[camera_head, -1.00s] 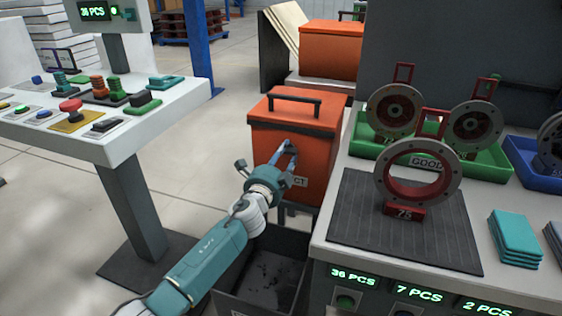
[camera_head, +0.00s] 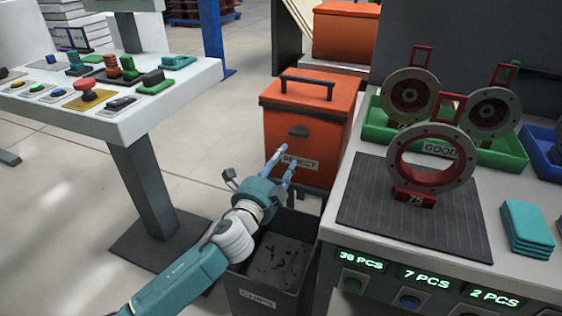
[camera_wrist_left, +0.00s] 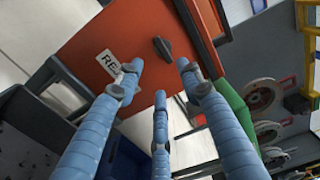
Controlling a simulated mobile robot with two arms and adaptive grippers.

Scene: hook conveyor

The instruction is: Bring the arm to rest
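My left arm (camera_head: 195,270) comes in from the lower left in the head view. Its gripper (camera_head: 284,168) is in front of the orange reject box (camera_head: 278,135) and above the dark chip bin (camera_head: 243,286). In the left wrist view the blue fingers (camera_wrist_left: 158,90) are spread apart with nothing between them. The box's face, black handle and partly covered label (camera_wrist_left: 108,65) show beyond the fingertips, and I cannot tell exactly how far off it is. My right gripper is in neither view.
A control console (camera_head: 150,110) with buttons stands at the left. The workbench (camera_head: 345,170) at the right holds a dark mat (camera_head: 370,225) with a ring part (camera_head: 455,170), a green tray (camera_head: 512,160) and teal cloths (camera_head: 528,228). Clear floor (camera_head: 215,150) lies between console and box.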

